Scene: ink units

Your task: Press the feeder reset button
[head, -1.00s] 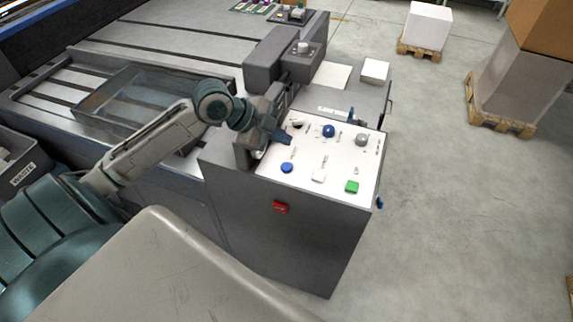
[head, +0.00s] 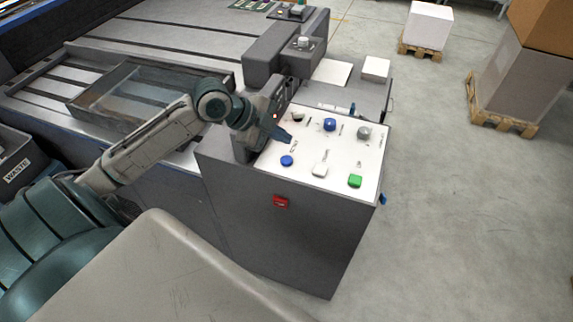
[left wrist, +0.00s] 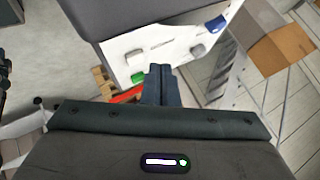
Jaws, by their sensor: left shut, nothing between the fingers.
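The white control panel (head: 308,150) on top of a grey cabinet carries several controls. A blue button (head: 287,160), a white button (head: 320,170) and a green button (head: 355,181) line its near side. A blue knob (head: 330,124) and a grey knob (head: 364,132) are at the far side. The labels are too small to read, so I cannot tell which control is the feeder reset. My left gripper (head: 285,136) is shut and empty over the panel's left part. In the left wrist view its fingertips (left wrist: 160,70) point toward the panel. My right gripper is not in view.
A red button (head: 280,202) is on the cabinet's front face. A grey housing (head: 285,52) stands behind the panel, close to my left wrist. A grey tray (head: 100,100) lies on the machine bed under my arm. The floor at right is open, with loaded pallets farther back.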

